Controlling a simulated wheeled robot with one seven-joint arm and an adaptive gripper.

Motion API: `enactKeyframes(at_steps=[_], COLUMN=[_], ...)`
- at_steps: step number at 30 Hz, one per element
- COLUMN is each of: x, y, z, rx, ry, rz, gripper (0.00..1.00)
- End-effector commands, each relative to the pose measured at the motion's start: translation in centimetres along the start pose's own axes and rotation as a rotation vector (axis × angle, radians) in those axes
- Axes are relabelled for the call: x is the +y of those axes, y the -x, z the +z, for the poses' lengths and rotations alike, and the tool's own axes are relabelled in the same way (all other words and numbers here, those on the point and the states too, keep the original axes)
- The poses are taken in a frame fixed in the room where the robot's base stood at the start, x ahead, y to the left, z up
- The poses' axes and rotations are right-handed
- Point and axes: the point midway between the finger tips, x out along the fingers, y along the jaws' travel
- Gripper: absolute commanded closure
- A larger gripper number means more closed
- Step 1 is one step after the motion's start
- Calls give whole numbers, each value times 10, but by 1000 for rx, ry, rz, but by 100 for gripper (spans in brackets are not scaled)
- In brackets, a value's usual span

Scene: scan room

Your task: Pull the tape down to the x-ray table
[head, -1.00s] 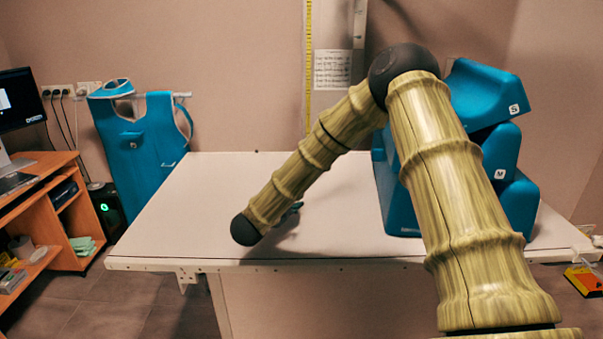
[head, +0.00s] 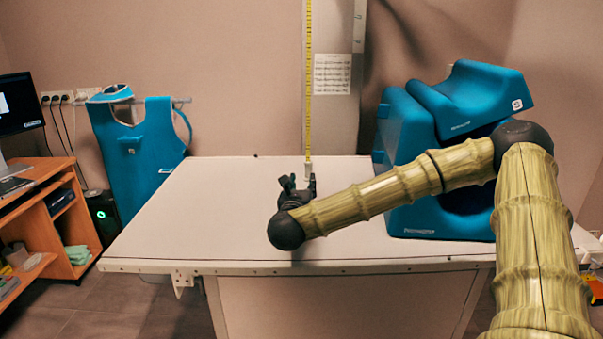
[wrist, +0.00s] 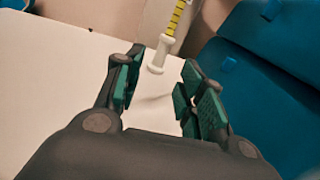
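The yellow tape (head: 309,90) hangs straight down in front of the column behind the table. Its white end piece (head: 308,166) is just above the far part of the x-ray table (head: 200,215). My gripper (head: 298,182) is over the table, fingers pointing away toward the tape. In the wrist view my gripper (wrist: 163,68) is open and empty, with green finger pads. The white end piece (wrist: 160,53) shows near the gap between the fingertips, and the tape (wrist: 175,20) rises from it.
Blue positioning blocks (head: 400,140) are stacked on the table's right side, close to my arm. A blue apron (head: 150,140) hangs at the left wall. A wooden desk (head: 45,205) stands at far left. The table's left half is clear.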

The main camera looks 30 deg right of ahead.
Motion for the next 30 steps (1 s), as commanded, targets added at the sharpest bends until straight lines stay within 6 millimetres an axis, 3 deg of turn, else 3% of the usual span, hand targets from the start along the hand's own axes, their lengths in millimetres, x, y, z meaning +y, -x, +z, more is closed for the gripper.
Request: enactKeyframes(at_steps=[8,21,30], x=[-6,-5,-4], y=[-8,-75,-103], z=[6,7,6], rx=[-15,-15,-14], ry=[-72,-68,-67], rz=[2,2,4], gripper=[61,61,61])
